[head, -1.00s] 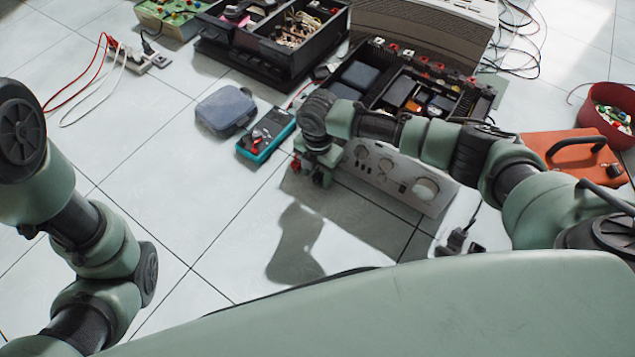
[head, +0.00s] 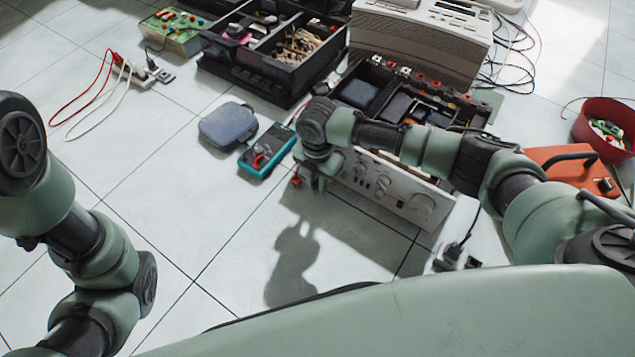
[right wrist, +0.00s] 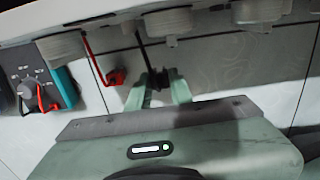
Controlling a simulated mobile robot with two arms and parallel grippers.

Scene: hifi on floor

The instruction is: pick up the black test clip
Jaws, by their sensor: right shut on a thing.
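My right gripper (right wrist: 158,92) shows in the right wrist view with its two green fingers shut on the black test clip (right wrist: 156,79). A thin black lead (right wrist: 142,47) runs up from the clip towards the silver hi-fi unit. A red test clip (right wrist: 116,77) on a red lead lies just left of the fingers, apart from them. In the head view my right gripper (head: 318,182) is in front of the left end of the hi-fi unit (head: 385,188), and the black clip is hidden there. My left gripper is out of view; only its arm shows.
A teal multimeter (head: 267,151) and a grey-blue case (head: 227,124) lie left of my right gripper. Black trays of parts (head: 283,77) stand behind. An orange case (head: 575,172) and a red bowl (head: 584,128) are at right. The floor at centre left is clear.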

